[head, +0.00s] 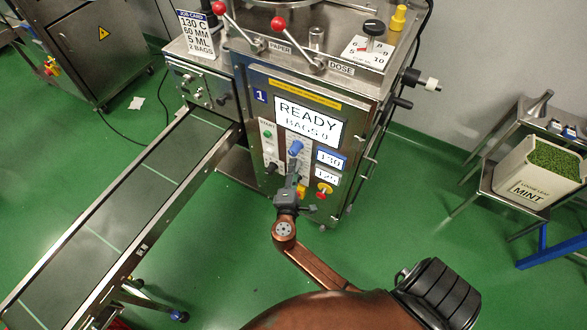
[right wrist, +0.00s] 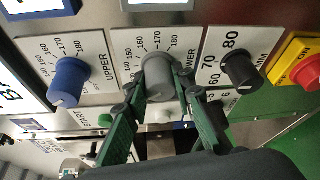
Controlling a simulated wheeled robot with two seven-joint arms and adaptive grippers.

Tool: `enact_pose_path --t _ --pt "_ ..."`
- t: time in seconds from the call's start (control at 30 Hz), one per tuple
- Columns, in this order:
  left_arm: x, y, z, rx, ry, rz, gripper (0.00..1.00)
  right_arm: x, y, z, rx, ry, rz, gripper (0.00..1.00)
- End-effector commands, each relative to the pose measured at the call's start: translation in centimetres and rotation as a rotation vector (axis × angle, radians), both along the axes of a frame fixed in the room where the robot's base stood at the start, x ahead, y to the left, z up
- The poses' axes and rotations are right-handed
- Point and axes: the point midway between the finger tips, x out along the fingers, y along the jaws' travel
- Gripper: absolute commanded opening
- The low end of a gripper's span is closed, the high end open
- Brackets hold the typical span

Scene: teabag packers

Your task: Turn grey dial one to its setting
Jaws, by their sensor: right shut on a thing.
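The grey dial (right wrist: 158,82) is the middle dial on the machine's front panel in the right wrist view, beside a scale marked LOWER. My right gripper (right wrist: 160,92) is shut on it, with one green finger on each side of the knob. In the head view my right gripper (head: 291,183) is at the panel below the blue dial (head: 297,147) and hides the grey dial. The panel's readouts show 130 (head: 331,158) and 125 (head: 326,176). The job card (head: 198,34) reads 130 C, 60 MM, 5 ML. My left gripper is out of view.
The blue dial also shows left of the grey one in the right wrist view (right wrist: 68,82). A black dial (right wrist: 240,70) and a red-and-yellow switch (right wrist: 298,66) are close on the right. A conveyor (head: 120,200) extends left. A mint crate (head: 515,178) stands far right.

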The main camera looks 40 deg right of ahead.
Motion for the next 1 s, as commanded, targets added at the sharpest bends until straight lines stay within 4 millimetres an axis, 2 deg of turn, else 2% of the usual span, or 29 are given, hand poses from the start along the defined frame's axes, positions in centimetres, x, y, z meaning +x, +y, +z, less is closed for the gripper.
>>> enact_pose_path --t 0.27,0.6,0.77,1.0 --pt "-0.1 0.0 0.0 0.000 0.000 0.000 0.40 0.0 0.0 0.0 0.000 0.001 -0.001 0.40" --pt "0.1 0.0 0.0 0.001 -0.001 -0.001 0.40 -0.3 0.3 0.0 0.000 0.001 0.000 0.40" --pt "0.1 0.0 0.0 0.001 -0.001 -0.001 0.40 -1.8 1.8 0.1 0.002 0.001 0.000 0.40" --pt "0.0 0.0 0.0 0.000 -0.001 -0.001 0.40 -5.4 5.4 0.6 0.002 0.003 -0.001 0.40"
